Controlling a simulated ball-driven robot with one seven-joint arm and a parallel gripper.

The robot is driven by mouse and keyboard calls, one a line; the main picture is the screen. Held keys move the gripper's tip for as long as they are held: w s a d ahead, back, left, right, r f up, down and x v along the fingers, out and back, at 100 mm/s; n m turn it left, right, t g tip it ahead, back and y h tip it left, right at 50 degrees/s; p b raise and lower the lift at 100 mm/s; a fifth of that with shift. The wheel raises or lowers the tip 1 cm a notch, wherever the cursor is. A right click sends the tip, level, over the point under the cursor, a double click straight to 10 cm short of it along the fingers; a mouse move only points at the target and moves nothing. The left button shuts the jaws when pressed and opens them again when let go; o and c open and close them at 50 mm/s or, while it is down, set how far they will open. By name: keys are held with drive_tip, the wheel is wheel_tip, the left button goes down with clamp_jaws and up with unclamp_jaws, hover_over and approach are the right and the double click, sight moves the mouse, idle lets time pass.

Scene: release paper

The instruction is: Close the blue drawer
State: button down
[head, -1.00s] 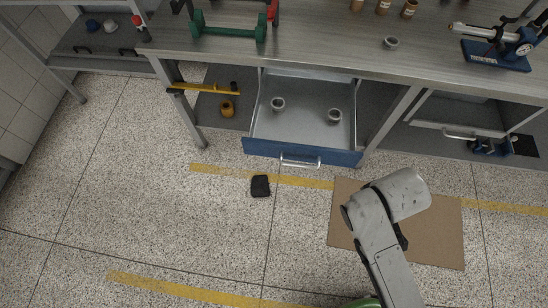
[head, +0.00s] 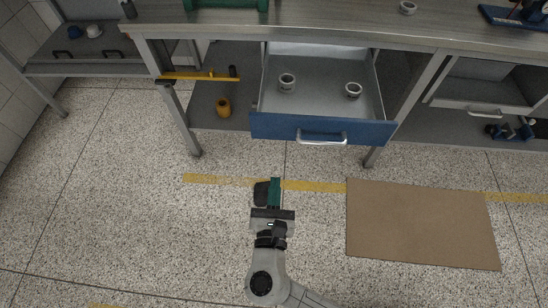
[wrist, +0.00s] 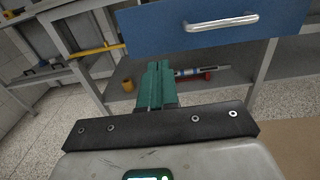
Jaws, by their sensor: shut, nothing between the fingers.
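The blue drawer (head: 365,132) is pulled out from under the workbench. Two small grey ring-like parts lie in it, one at the left (head: 287,82) and one at the right (head: 353,90). Its silver handle (head: 321,137) is on the blue front and also shows in the wrist view (wrist: 221,22). My gripper (head: 275,182) is in front of the drawer, low and left of the handle, apart from it. Its green fingers (wrist: 156,84) are together with nothing between them, below the blue front in the wrist view.
A brown mat (head: 420,225) lies at the right. Bench legs (head: 185,125) flank the drawer. The floor at left is clear.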

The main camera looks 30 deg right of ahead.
sight(280, 130)
drive_tip(key=x, duration=1.3)
drive_tip(key=shift+w+d+b, duration=0.3)
drive_tip(key=shift+w, duration=0.1)
drive_tip(key=b+x, duration=1.4)
drive_tip(key=x, duration=1.4)
drive_tip(key=shift+d+f, duration=0.15)
drive_tip(key=shift+w+d+b, duration=0.25)
drive_tip(key=shift+w+b, duration=0.05)
drive_tip(key=shift+b, duration=0.05)
drive_tip(key=shift+w+r, duration=0.1)
drive_tip(key=shift+r, duration=0.3)
